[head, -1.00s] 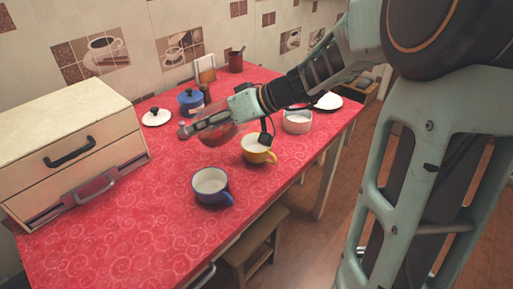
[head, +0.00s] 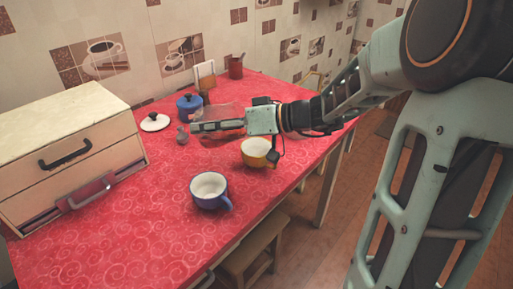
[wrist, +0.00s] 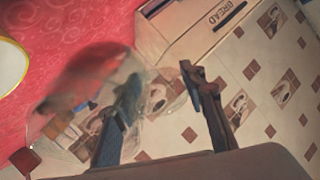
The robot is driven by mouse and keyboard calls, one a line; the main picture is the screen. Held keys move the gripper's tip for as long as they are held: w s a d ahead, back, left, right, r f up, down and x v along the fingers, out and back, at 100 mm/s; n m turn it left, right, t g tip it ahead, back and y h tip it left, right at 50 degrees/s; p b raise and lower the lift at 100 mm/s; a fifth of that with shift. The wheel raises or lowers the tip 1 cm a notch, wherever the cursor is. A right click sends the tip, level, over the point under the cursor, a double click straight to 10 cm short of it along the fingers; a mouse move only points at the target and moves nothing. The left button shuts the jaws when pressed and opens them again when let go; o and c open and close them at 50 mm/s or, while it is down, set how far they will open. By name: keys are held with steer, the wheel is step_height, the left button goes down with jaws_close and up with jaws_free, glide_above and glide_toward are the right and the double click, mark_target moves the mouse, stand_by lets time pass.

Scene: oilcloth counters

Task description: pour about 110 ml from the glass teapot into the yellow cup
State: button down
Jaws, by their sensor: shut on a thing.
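My gripper (head: 222,126) is shut on the clear glass teapot (head: 205,113), which is partly hidden behind the fingers in the head view. In the wrist view the teapot (wrist: 85,92) is large and blurred beside my fingers; it looks tilted, and red shows in or through it. I cannot tell how much liquid it holds. The yellow cup (head: 256,158) stands upright on the table, below and right of my fingers, partly covered by my wrist. Its rim (wrist: 24,68) shows at the wrist view's left edge. No stream is visible.
A blue cup (head: 210,197) stands nearer on the red table (head: 130,220). A blue pot (head: 188,105), a white lid (head: 155,124) and a small grey object (head: 182,138) lie behind and left. A bread box (head: 70,150) fills the left end. The near-left table is clear.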

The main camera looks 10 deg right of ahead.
steer(key=shift+s+d+t+y+b, duration=0.1)
steer(key=shift+d+t+y+b, duration=0.15)
steer(key=shift+y+b, duration=0.2)
steer(key=shift+s+d+r+y+b, duration=0.15)
steer(key=shift+d+r+y+b, duration=0.15)
steer(key=shift+b, duration=0.3)
steer(key=shift+s+d+r+t+y+b, duration=0.25)
steer(key=shift+d+y+b, duration=0.15)
steer(key=shift+b, duration=0.4)
steer(key=shift+s+d+r+t+y+b, duration=0.1)
steer(key=shift+d+t+y+b, duration=0.25)
steer(key=shift+b, duration=0.4)
stand_by(0.5)
steer(key=shift+r, duration=0.15)
steer(key=shift+w+a+f+g+h+p, duration=0.3)
steer(key=shift+a+f+g+h+p, duration=0.25)
steer(key=shift+h+p, duration=0.45)
steer(key=shift+w+a+f+g+h+p, duration=0.3)
steer(key=shift+a+h+p, duration=0.45)
steer(key=shift+p, duration=0.45)
steer(key=shift+w+a+f+g+h+p, duration=0.25)
steer(key=shift+a+f+g+h+p, duration=0.3)
steer(key=shift+h+p, duration=0.5)
